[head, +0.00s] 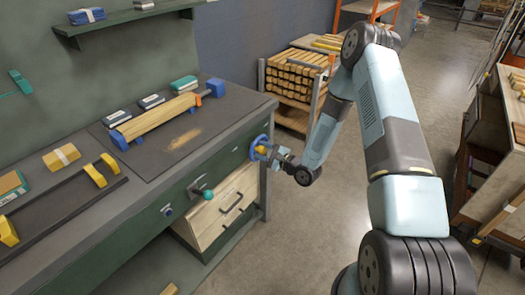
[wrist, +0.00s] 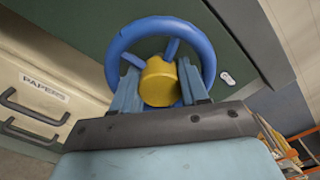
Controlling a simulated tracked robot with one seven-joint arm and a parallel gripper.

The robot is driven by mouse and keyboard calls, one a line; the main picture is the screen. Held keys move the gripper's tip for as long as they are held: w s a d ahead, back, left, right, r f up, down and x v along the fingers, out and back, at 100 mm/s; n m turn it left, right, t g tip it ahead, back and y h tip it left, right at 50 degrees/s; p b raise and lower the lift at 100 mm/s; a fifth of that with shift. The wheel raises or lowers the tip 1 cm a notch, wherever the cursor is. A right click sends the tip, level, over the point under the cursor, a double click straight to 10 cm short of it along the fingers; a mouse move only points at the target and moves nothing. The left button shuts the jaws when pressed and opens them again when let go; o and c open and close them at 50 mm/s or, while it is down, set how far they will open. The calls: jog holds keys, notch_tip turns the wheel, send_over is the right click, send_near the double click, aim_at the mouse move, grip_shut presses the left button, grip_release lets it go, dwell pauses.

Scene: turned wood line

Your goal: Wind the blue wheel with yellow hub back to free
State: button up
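The blue wheel (head: 262,140) with its yellow hub (head: 260,150) is mounted on the right end of the green bench front. In the wrist view the blue rim (wrist: 209,62) stands around the yellow hub (wrist: 160,82), with blue spokes showing above it. My gripper (head: 272,152) is at the wheel. In the wrist view its two blue fingers (wrist: 160,88) lie on either side of the hub and appear to touch it, shut on it. The lower part of the rim is hidden behind my gripper.
A crank with a teal knob (head: 208,194) sticks out of the bench front to the left. Below are pale drawers (head: 220,215), one labelled PAPERS. A rack of wood blanks (head: 292,80) stands behind. Open floor (head: 300,240) lies right of the bench.

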jog(key=shift+s+f, duration=0.1)
jog(key=c, duration=0.3)
